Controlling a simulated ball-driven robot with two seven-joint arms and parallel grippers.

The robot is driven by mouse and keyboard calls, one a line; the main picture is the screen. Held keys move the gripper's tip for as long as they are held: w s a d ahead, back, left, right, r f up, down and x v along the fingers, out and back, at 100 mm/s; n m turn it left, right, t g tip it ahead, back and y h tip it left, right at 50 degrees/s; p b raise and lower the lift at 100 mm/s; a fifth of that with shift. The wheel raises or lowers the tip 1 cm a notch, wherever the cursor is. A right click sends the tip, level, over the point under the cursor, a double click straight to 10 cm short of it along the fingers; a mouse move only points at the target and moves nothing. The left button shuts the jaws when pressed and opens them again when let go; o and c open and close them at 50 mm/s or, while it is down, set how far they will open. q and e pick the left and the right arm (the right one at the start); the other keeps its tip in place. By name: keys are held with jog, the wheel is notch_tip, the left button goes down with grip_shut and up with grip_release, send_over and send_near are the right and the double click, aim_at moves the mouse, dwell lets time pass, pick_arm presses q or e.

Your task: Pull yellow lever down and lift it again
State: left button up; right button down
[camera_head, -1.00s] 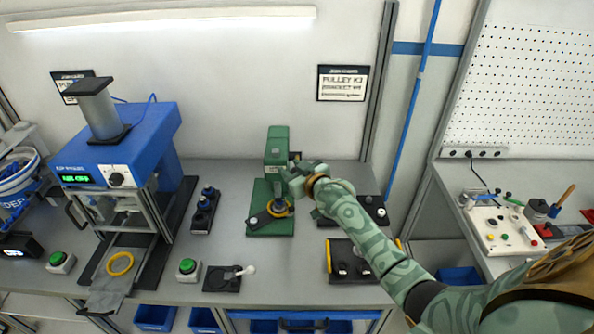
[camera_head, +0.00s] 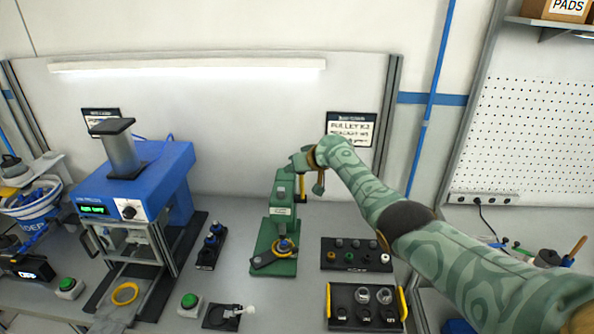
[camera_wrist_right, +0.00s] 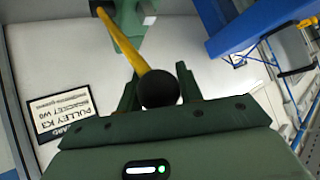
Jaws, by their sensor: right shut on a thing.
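The green hand press (camera_head: 283,210) stands on the bench with a yellow ring on its base. Its yellow lever (camera_head: 301,187) shows at the press's right side, rising towards my right gripper (camera_head: 304,160). In the right wrist view, the yellow lever (camera_wrist_right: 126,38) runs from the green press body to a black ball knob (camera_wrist_right: 159,88). The knob is between the two fingers of my right gripper (camera_wrist_right: 160,84), which is shut on the lever's end. My left gripper is not in view.
A blue press (camera_head: 135,185) stands to the left. Right of the green press are a small black tray (camera_head: 350,254) of parts and a larger tray (camera_head: 365,308) with yellow handles. Green buttons (camera_head: 190,301) sit near the bench's front.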

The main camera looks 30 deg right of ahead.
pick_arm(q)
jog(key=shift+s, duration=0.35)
pick_arm(e)
jog(key=shift+d+f, duration=0.1)
jog(key=shift+d, duration=0.05)
jog(key=c, duration=1.2)
grip_release()
jog(key=shift+c, duration=0.2)
jog(key=o, duration=0.3)
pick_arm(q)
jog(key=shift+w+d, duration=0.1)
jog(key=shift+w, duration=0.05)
pick_arm(e)
jog(key=shift+d+f, duration=0.1)
jog(key=shift+d, duration=0.05)
